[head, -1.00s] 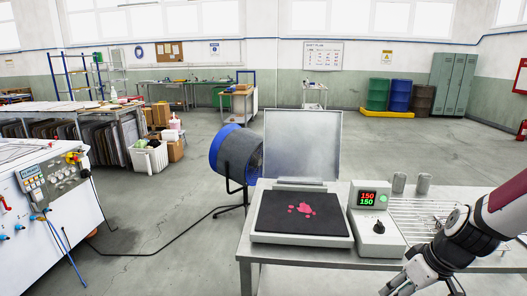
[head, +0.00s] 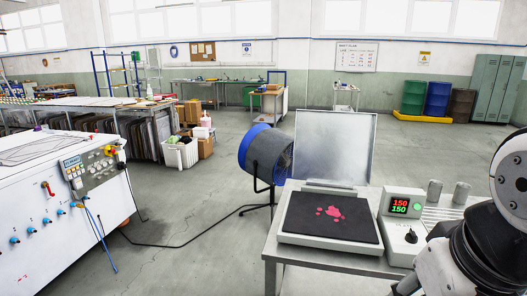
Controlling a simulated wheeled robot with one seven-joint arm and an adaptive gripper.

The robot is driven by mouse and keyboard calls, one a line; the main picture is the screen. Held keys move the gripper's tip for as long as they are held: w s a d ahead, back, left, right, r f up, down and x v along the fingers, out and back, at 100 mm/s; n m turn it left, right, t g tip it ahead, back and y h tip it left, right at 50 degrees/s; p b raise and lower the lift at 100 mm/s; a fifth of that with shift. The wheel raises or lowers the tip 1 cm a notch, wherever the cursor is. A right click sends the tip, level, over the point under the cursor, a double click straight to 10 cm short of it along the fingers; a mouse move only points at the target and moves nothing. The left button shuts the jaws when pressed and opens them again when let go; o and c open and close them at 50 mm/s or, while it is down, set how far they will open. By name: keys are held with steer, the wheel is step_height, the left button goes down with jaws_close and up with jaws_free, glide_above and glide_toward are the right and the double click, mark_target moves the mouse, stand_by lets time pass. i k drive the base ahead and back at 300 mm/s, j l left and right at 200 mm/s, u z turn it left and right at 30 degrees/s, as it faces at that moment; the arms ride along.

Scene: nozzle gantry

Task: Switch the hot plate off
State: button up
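The hot plate (head: 330,238) sits on a metal table, with a dark flat top, pinkish-red spots on it and a raised lid behind (head: 334,146). Its control box (head: 405,222) stands just to the right. The box display (head: 400,205) reads 150 in red above 150 in green. A green button or light sits beside the display, and a dark knob (head: 410,236) with a pale mark is below it. My arm fills the lower right, close to the box. My gripper is not clearly shown; only a grey part at the bottom edge shows, so its fingers cannot be made out.
Two grey cylinders (head: 434,191) stand behind the box on the table (head: 284,256). A blue drum fan (head: 265,157) is left of the table. A white machine (head: 60,215) stands at far left. Open floor lies between, crossed by a black cable.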

mark_target(411, 238)
steer(key=z, duration=0.55)
steer(key=i+j, duration=0.75)
steer(key=i, duration=0.2)
